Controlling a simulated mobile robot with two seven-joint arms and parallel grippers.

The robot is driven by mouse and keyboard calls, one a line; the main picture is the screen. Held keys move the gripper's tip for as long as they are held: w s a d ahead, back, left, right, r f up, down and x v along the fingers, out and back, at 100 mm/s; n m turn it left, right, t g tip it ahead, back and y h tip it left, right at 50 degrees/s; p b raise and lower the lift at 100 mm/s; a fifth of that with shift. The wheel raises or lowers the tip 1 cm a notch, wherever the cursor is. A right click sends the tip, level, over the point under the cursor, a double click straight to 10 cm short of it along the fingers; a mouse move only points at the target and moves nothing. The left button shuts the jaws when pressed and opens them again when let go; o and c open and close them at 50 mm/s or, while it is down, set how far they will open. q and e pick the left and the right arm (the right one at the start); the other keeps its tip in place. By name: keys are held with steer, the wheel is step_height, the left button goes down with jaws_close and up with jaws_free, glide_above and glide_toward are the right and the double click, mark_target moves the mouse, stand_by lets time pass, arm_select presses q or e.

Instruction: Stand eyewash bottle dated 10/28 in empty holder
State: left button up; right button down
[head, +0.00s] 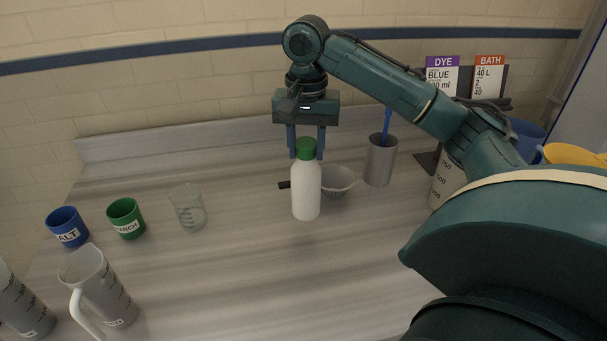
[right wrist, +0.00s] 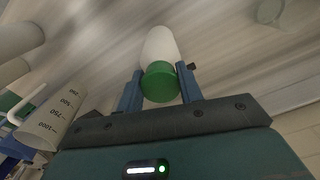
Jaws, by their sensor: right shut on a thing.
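A white bottle with a green cap (head: 306,190) is upright in the middle of the head view. My right gripper (head: 306,154) points down over it, its two blue fingers shut on either side of the cap. The right wrist view also shows the green cap between the fingers, with the white bottle body (right wrist: 158,45) beyond. No date is readable on the side of the bottle I see. I cannot tell whether its base touches the counter. No holder for the bottle is recognisable in these views. My left gripper is not in view.
A grey bowl (head: 338,181) stands close behind the bottle, and a metal cup (head: 380,160) with a blue stick is to the right. A glass beaker (head: 188,208), green cup (head: 126,218), blue cup (head: 68,228) and white jug (head: 100,288) stand left. The front-centre counter (head: 250,285) is clear.

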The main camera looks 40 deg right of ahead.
mark_target(305, 170)
steer(key=shift+w+f, duration=0.1)
steer(key=shift+f, duration=2.7)
steer(key=c, duration=1.4)
jaws_free()
steer(key=shift+f, duration=0.2)
steer(key=o, duration=0.5)
steer(key=shift+r, duration=0.1)
